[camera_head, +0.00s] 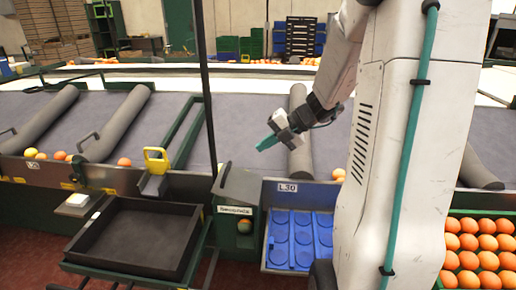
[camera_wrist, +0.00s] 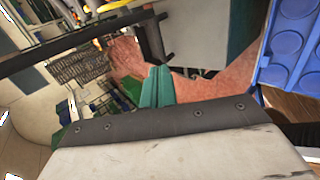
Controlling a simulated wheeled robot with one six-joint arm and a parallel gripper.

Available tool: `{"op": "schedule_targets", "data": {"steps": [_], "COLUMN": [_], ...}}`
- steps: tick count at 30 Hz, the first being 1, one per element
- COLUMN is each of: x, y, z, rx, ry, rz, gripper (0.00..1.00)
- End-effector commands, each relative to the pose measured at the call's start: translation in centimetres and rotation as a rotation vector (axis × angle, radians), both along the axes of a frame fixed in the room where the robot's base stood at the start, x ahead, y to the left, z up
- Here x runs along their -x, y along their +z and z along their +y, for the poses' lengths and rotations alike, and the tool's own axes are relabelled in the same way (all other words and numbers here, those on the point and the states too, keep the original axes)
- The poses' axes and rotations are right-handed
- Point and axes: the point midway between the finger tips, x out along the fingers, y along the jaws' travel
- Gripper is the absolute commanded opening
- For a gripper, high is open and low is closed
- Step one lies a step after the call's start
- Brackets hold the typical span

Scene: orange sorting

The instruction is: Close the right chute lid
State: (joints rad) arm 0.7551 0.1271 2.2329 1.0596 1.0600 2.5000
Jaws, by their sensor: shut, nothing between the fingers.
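My gripper (camera_head: 264,145) has teal fingers, pressed together and empty. In the head view it hangs above the grey belt, up and right of the grey box (camera_head: 238,187) and apart from it. In the wrist view the closed fingers (camera_wrist: 157,80) point away over reddish floor. The right chute, labelled L30, has a blue tray (camera_head: 267,253) with round recesses below it. The blue tray also shows at the right of the wrist view (camera_wrist: 271,72). I cannot tell clearly which part is the right chute lid, or whether it is open.
A yellow handle (camera_head: 156,160) stands at the left chute, above an empty black tray (camera_head: 106,258). A thin dark post rises beside the grey box. Grey rollers (camera_head: 115,125) cross the belt, with a few oranges by its front edge. A full orange crate (camera_head: 449,216) is at right.

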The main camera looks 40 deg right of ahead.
Motion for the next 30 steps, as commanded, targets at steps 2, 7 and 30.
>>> {"op": "schedule_targets", "data": {"steps": [2,7,30], "x": [-0.9,-2.9,-6.4], "y": [-1.1,-3.6,-7.5], "z": [1.0,3.1,6.2], "rx": [-0.003,-0.002,0.003], "ry": [0.005,0.007,0.005], "rz": [0.003,0.005,-0.001], "gripper": [0.00,0.00,0.00]}}
